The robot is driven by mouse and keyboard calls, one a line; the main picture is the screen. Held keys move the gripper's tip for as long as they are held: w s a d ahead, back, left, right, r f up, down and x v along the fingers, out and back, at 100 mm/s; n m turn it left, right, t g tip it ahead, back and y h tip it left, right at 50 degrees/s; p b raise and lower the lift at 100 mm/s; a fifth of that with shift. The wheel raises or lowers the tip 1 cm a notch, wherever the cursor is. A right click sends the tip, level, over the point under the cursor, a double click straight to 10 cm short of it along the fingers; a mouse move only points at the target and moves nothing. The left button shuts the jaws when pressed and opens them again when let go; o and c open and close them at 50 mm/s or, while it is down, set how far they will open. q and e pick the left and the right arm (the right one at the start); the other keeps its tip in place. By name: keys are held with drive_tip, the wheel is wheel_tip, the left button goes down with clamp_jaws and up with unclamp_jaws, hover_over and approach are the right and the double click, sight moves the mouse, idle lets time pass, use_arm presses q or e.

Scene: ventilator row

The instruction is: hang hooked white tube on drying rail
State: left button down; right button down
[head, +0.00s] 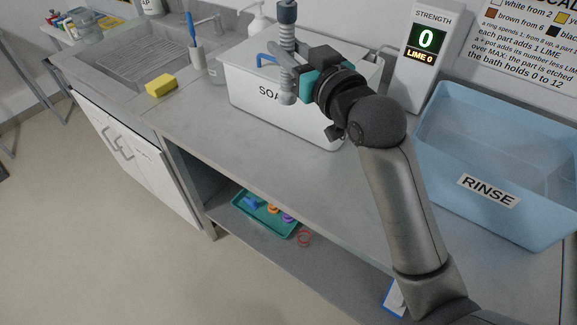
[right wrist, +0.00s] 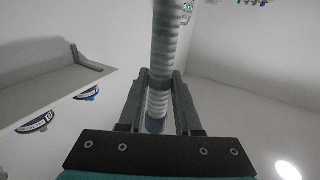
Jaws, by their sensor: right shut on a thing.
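My right gripper (head: 292,54) is shut on a ribbed pale tube (head: 287,36), held upright above the white SOAK bath. The tube has a darker grey top end in the head view. In the right wrist view, the tube (right wrist: 164,45) runs between the two fingers (right wrist: 159,100) and on out of the top of the picture. I cannot make out a hook on it. I cannot pick out the drying rail in either view. My left gripper is not in view.
The white SOAK bath (head: 240,85) stands below the gripper. The blue RINSE bath (head: 455,170) and a strength display (head: 426,50) are at right. A yellow sponge (head: 161,85) lies near the sink (head: 140,62). A teal tray (head: 250,212) sits on the lower shelf. The right wrist view shows a wall shelf (right wrist: 45,90).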

drive_tip(key=shift+f, duration=0.15)
wheel_tip(320, 180, down, 19)
drive_tip(key=b, duration=0.5)
drive_tip(key=shift+f, duration=0.2)
drive_tip(key=c, duration=0.6)
unclamp_jaws()
drive_tip(key=shift+f, duration=0.1)
